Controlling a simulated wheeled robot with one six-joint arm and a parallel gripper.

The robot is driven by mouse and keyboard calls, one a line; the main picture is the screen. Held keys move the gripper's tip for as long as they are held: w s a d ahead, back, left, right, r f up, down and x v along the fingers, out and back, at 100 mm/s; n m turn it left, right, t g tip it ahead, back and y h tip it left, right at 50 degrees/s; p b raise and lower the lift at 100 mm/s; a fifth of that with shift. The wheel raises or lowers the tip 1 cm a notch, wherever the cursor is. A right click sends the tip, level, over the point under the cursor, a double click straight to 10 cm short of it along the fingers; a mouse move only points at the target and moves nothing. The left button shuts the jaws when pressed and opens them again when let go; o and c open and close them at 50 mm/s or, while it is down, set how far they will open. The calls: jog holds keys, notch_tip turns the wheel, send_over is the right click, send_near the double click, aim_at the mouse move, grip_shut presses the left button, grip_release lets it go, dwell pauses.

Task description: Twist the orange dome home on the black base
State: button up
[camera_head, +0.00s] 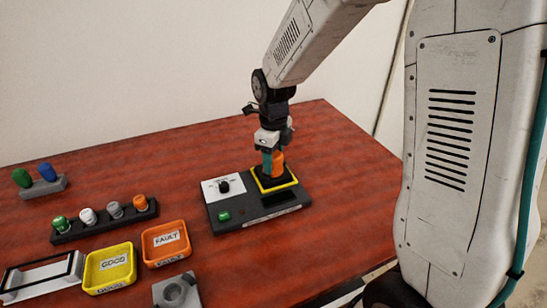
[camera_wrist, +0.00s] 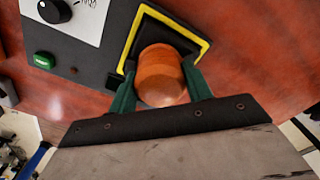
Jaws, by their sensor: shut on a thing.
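The orange dome (camera_head: 278,160) stands over the yellow-bordered black base (camera_head: 288,183) at the back right of the dark console. It shows large in the wrist view (camera_wrist: 161,76), with the black base (camera_wrist: 148,30) behind it. My gripper (camera_head: 272,161) comes down from above, its green fingers closed on the dome from both sides, as the wrist view also shows (camera_wrist: 160,85). The dome's lower edge is hidden, so I cannot tell how far it is seated.
The console (camera_head: 236,209) carries a black knob (camera_head: 224,186) and a green button (camera_head: 224,216). A grey fixture (camera_head: 177,302) lies at the front.

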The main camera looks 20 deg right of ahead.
jog(key=shift+m, duration=1.1)
jog(key=o, duration=1.2)
jog(key=shift+r, duration=3)
jog(key=s+d+r+n, duration=0.1)
jog(key=s+r+n, duration=0.2)
jog(key=s+n, duration=0.6)
jog(key=s+d+r+n, duration=0.1)
jog(key=s+r+n, duration=0.2)
jog(key=s+n, duration=0.6)
jog(key=s+d+r+n+t, duration=0.1)
jog(key=s+r+n, duration=0.2)
jog(key=s+n, duration=0.6)
jog(key=n, duration=0.3)
jog(key=shift+r, duration=0.35)
